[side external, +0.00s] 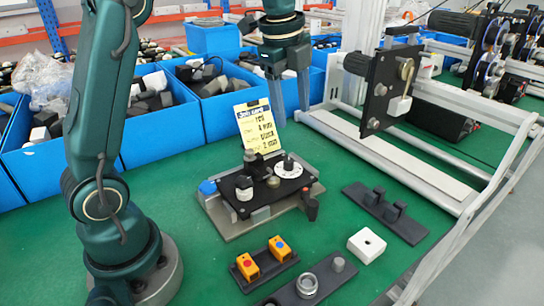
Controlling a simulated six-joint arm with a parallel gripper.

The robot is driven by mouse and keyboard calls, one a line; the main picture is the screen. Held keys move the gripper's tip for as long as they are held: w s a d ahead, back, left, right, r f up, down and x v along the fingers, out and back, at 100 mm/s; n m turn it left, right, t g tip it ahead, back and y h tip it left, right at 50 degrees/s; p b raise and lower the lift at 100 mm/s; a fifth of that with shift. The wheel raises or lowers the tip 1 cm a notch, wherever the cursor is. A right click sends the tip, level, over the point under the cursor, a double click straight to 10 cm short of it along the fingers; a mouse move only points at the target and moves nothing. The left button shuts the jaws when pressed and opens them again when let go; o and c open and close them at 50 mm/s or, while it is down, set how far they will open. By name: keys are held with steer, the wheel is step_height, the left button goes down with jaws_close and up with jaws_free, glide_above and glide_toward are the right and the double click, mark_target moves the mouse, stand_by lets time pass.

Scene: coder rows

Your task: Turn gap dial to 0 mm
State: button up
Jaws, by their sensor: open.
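A small fixture (228,222) with a black top plate stands on the green table. On the plate's right is a white disc dial (290,172) with a dark upright knob. A white-and-dark knob (244,188) stands at the left of the plate. Which of these is the gap dial, and what it reads, is too small to tell. My gripper (292,114) is open and empty, pointing down above and behind the fixture, touching nothing.
A yellow card (260,130) stands behind the fixture. Black holders with orange blocks (264,258), a ring (307,285) and dark pegs (385,206) lie in front and right, near a white block (366,246). Blue bins (160,140) line the back; a metal frame (400,165) stands right.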

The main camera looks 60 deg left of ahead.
steer(key=g, duration=0.2)
glide_toward(289, 160)
step_height(289, 160, down, 4)
steer(key=shift+w+a, duration=0.1)
steer(key=shift+w, duration=0.05)
steer(key=shift+f, duration=2.5)
jaws_close()
